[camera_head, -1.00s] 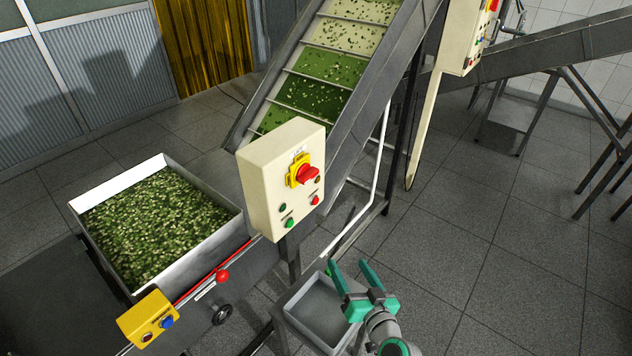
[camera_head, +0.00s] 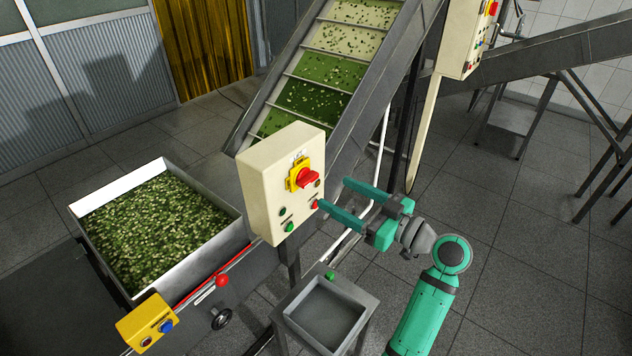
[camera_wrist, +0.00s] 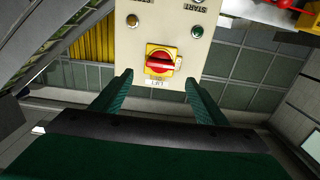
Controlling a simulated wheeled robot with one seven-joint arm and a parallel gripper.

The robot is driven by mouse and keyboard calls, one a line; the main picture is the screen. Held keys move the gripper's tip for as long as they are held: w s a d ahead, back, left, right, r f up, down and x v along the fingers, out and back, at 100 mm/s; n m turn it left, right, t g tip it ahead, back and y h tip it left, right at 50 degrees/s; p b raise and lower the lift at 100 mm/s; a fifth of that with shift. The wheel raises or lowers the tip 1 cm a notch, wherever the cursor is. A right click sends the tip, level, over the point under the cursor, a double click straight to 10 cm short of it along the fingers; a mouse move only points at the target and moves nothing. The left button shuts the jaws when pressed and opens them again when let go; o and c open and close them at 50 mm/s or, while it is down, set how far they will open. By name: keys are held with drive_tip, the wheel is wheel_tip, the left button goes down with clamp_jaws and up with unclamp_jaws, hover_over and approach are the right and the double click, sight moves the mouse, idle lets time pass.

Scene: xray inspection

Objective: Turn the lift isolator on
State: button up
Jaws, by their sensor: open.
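The lift isolator is a red rotary knob (camera_head: 307,178) on a yellow plate, on the front of a cream control box (camera_head: 268,190). In the wrist view the red knob (camera_wrist: 160,62) lies crosswise, with a label reading LIFT at its plate's edge. My gripper (camera_head: 332,193) is open and empty, in front of the box and right of the knob, its fingers pointing at the box. In the wrist view the knob appears between and beyond my two fingertips (camera_wrist: 157,82). I see no contact with the knob.
Below the knob are a green button (camera_head: 289,227), a red button (camera_head: 314,204) and small lamps. An inclined conveyor (camera_head: 318,85) rises behind the box. A hopper (camera_head: 232,235) of green pieces stands left, a grey tray stand (camera_head: 350,290) below. Open floor lies right.

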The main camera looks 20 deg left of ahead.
sight(312, 180)
drive_tip(key=x, duration=0.8)
drive_tip(key=c, duration=1.1)
